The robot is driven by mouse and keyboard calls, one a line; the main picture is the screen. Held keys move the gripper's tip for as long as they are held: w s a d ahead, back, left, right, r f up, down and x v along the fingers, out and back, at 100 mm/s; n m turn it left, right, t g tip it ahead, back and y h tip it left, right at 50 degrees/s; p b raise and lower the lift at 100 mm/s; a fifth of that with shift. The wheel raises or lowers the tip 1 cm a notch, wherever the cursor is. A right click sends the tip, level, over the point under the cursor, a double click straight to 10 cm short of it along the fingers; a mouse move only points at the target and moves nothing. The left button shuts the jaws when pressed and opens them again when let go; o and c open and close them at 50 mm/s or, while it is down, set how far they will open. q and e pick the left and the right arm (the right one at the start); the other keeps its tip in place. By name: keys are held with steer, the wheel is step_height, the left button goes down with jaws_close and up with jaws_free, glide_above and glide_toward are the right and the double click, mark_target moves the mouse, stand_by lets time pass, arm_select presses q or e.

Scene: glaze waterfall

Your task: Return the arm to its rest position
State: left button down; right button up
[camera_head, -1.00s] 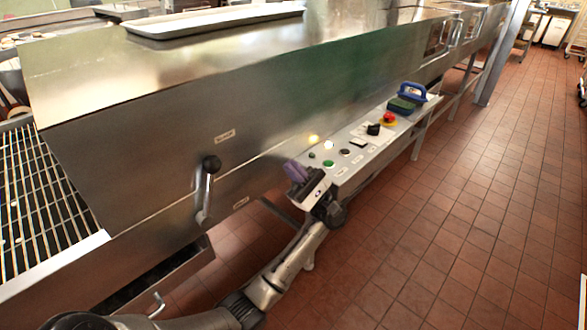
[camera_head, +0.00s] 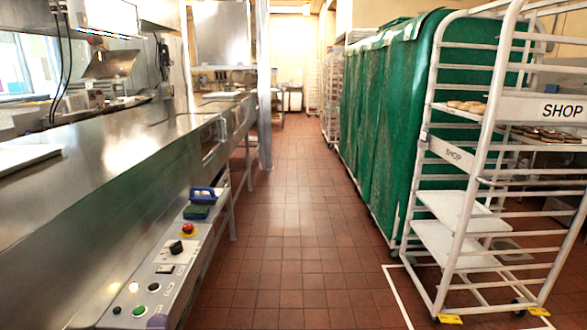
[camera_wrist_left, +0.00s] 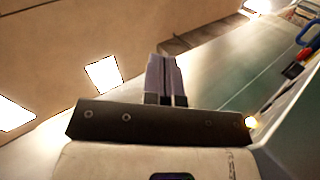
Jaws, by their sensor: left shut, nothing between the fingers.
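My left gripper (camera_head: 157,322) barely shows at the bottom edge of the head view, as a purple fingertip beside the lower end of the control panel (camera_head: 150,302). In the left wrist view the purple fingers of my left gripper (camera_wrist_left: 161,75) are together with nothing between them. They point up in that picture, in front of a steel surface (camera_wrist_left: 225,85). The rest of my left arm is out of the head view. My right gripper is in neither view.
The panel carries a green button (camera_head: 138,311), a red button (camera_head: 188,229) and a blue-handled object (camera_head: 202,196). The long steel machine (camera_head: 100,190) fills the left. A tiled aisle (camera_head: 280,240) is clear. White racks (camera_head: 470,220) and green covers (camera_head: 385,110) line the right.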

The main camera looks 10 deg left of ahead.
arm_select(q)
steer(key=s+d+f+m+g+h+p, duration=0.95)
steer(key=d+m+g, duration=0.25)
steer(key=m+g, duration=0.25)
steer(key=s+d+m+g+y+p, duration=0.15)
steer(key=s+m+g+p, duration=0.75)
steer(key=s, duration=1.1)
step_height(320, 180, up, 38)
steer(key=n+p, duration=0.2)
steer(key=p, duration=3.4)
steer(key=shift+s+r+g+y+p, duration=0.2)
steer(key=shift+s+g+y+p, duration=0.1)
steer(key=shift+g+y, duration=0.15)
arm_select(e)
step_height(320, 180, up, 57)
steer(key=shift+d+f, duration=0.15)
